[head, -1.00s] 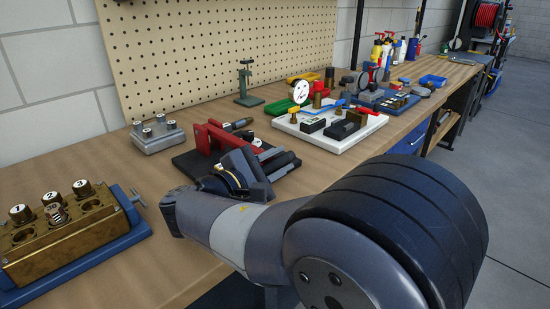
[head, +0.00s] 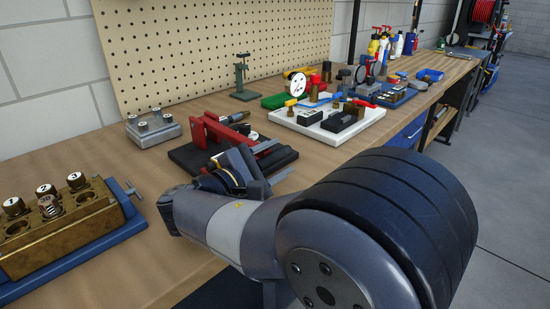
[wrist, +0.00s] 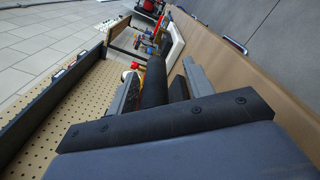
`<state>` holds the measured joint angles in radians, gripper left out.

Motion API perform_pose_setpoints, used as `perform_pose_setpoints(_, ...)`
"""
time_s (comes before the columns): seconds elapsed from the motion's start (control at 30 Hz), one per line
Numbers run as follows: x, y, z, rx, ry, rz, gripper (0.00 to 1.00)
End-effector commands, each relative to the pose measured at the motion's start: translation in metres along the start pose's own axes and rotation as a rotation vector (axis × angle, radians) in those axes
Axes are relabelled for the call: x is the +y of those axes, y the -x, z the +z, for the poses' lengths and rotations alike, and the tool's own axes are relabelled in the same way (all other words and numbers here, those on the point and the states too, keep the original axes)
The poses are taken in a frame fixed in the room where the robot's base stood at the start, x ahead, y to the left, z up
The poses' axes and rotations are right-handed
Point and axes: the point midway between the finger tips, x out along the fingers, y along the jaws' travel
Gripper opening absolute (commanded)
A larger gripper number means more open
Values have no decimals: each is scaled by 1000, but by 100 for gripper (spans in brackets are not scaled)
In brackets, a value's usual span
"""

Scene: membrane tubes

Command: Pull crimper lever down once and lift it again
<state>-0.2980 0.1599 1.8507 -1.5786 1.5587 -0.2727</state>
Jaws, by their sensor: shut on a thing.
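The crimper (head: 233,132) has red side plates and a red lever on a black base (head: 193,157), in the middle of the bench in the head view. My gripper (head: 268,160) is at the crimper's near right side. In the wrist view a dark round lever handle (wrist: 154,84) lies between the two grey fingers of my gripper (wrist: 160,82), which is shut on it. The lever lies low, close to the base. My wrist hides part of the handle and the base in the head view.
A brass block with numbered caps (head: 60,228) stands at the left front. A white tray of parts (head: 322,128) lies to the right. A pegboard (head: 215,45) stands at the back.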

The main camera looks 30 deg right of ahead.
Motion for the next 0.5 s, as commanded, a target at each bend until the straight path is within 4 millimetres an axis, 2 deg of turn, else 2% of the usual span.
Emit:
perform_pose_setpoints(0.03, -4, 0, -5, 11, 12, -3, 43)
perform_pose_setpoints(0.27, -2, 10, -4, 13, 11, -1, 43)
perform_pose_setpoints(0.5, -1, 47, -3, 14, 10, 3, 43)
